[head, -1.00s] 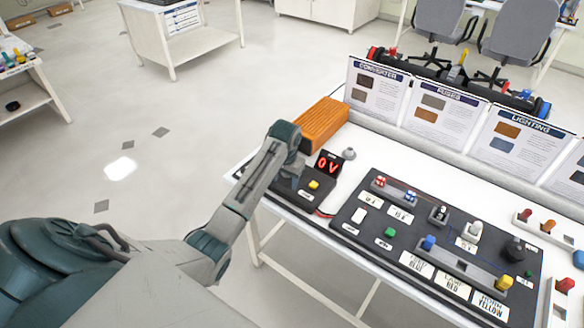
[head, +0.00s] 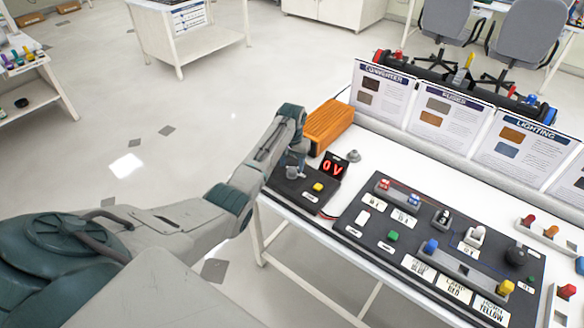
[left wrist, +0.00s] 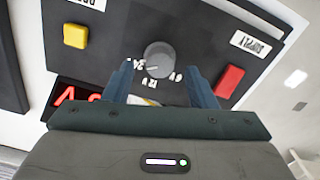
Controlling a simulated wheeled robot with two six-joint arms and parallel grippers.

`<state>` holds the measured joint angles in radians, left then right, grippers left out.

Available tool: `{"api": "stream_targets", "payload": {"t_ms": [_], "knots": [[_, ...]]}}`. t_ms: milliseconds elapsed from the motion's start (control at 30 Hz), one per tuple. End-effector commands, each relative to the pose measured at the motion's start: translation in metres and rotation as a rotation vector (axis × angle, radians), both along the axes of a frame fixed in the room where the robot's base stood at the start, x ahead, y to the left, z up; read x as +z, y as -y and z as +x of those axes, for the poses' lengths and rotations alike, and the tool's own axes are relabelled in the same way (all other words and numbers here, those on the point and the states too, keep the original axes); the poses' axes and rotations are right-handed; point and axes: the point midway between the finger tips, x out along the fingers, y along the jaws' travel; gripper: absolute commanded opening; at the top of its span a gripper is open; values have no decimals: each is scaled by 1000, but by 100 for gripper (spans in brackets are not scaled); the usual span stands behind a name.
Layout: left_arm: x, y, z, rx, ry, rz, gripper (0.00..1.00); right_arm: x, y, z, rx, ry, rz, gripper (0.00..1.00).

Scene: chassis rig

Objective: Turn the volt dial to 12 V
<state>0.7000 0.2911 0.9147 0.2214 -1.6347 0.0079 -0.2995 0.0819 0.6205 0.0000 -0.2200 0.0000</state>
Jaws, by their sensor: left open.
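The volt dial is a round grey knob (left wrist: 158,60) on a black supply panel (left wrist: 200,25), with white voltage marks around it in the left wrist view. The volt display (head: 332,168) reads 0 V in red. My left gripper (left wrist: 160,78) is open, with one blue-grey finger on each side of the knob's near part; I cannot tell whether they touch it. My right gripper is not in view.
A yellow button (left wrist: 75,36) and a red switch (left wrist: 230,81) flank the dial on the panel. An orange ribbed block (head: 328,126) stands behind it. A larger black board (head: 375,225) with switches lies to the right.

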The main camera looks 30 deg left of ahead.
Motion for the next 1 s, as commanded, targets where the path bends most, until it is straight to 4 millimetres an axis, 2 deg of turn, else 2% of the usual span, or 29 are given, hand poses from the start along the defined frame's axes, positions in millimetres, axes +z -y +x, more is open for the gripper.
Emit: {"api": "stream_targets", "payload": {"t_ms": [100,233,567,667,800,1000], "knots": [[-17,0,0,0,-2,-1,52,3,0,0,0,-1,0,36],[-29,0,0,-1,-1,-1,52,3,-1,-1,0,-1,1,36],[-34,0,0,-1,1,0,52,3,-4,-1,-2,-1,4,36],[-34,0,0,-1,1,0,36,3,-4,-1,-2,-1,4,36],[-33,0,0,-1,1,0,8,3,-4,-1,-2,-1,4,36],[-33,0,0,6,0,0,7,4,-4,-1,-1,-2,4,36]]}}
